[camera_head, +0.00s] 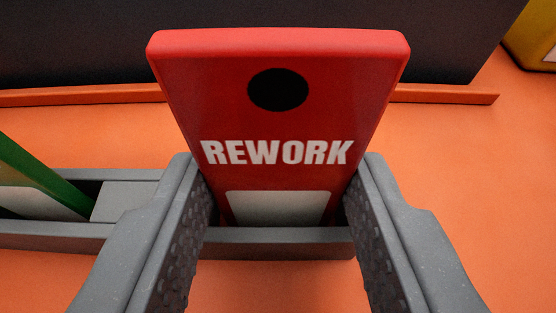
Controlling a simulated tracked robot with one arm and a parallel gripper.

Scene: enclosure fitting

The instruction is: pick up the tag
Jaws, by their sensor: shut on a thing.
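A red tag (276,120) stands in the middle of the view, with a dark round hole, the white word REWORK and a white patch on its face. My gripper (278,205) is shut on the tag, with one textured finger at each side edge of its lower part. The tag leans slightly, its top edge nearer the camera. A grey slotted holder (285,243) shows below and behind the tag. I cannot tell whether the tag's lower end is still in the slot.
A green tag (40,175) with a white patch sits in the holder at the left. A dark panel with an orange ledge (445,97) stands behind. A yellow object (535,35) is at the upper right. The orange surface at the right is clear.

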